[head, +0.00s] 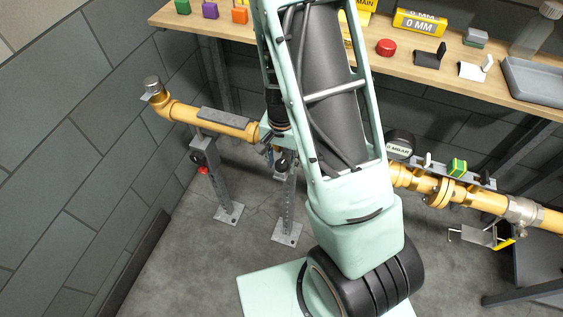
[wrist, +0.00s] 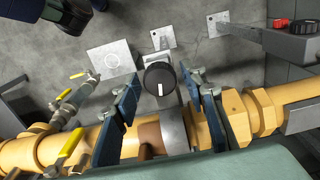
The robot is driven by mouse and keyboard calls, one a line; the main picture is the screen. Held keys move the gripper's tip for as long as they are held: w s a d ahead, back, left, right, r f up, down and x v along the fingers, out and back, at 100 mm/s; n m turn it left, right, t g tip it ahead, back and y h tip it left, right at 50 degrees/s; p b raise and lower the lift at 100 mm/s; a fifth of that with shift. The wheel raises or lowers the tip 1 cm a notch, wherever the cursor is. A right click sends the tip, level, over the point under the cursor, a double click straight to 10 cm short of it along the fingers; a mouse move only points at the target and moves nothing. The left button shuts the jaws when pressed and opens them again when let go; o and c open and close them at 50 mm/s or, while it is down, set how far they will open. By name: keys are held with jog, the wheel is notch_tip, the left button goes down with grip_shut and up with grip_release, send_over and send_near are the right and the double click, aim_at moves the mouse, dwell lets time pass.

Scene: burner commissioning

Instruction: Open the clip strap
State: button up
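In the wrist view a grey metal band (wrist: 173,131), which looks like the clip strap, sits around the yellow pipe (wrist: 268,108) beside a brown-orange section. A black round knob (wrist: 160,78) with a white mark stands just above it in the picture. My gripper (wrist: 168,112) is open, with one blue finger pad on each side of the band and knob. I see clear gaps between the pads and the band. Whether the strap's latch is closed cannot be told. In the head view my arm hides the strap and most of the gripper.
Yellow-handled valves (wrist: 66,140) lie left of my gripper. A grey arm with a red knob (wrist: 280,23) is at upper right. In the head view, a wooden bench (head: 460,63) with small parts runs behind the pipe (head: 215,118), and the wall (head: 70,130) is at left.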

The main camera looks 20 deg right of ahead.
jog(key=shift+f, duration=0.1)
jog(key=shift+c, duration=0.4)
grip_shut()
